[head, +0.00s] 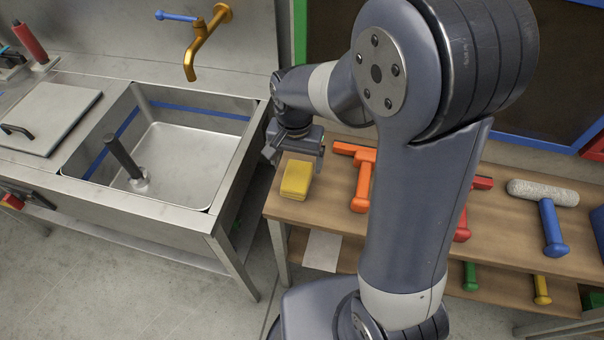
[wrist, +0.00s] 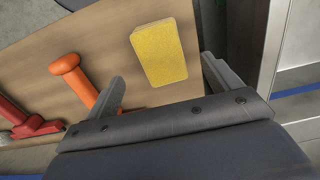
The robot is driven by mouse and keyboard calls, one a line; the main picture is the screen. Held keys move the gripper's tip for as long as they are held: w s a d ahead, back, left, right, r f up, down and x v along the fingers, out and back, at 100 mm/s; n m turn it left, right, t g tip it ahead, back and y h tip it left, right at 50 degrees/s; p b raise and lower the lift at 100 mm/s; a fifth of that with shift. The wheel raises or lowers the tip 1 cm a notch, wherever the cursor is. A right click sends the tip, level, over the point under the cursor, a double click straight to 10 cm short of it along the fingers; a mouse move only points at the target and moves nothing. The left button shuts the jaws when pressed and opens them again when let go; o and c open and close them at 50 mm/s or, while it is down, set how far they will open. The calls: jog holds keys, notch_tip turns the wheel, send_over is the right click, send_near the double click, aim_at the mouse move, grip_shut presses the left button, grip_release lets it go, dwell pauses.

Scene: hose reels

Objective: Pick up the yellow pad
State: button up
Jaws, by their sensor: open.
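The yellow pad (head: 297,179) lies flat near the left end of a wooden shelf top (head: 400,215). In the wrist view the yellow pad (wrist: 158,52) is beyond my fingertips, between the lines of the two fingers. My gripper (head: 296,147) is just behind and above the pad in the head view. In the wrist view my gripper (wrist: 162,88) shows its two fingers spread wide, with nothing between them. The pad appears untouched.
An orange-handled tool (head: 361,187) lies right of the pad, close to one finger in the wrist view. Red and blue-handled tools (head: 553,230) lie further right. A metal sink (head: 180,160) stands left, across a narrow gap from the shelf.

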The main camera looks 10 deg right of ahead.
aim_at(296, 177)
notch_tip(296, 177, down, 8)
jog(key=shift+f, duration=0.15)
dwell(0.4)
jog(key=c, duration=1.1)
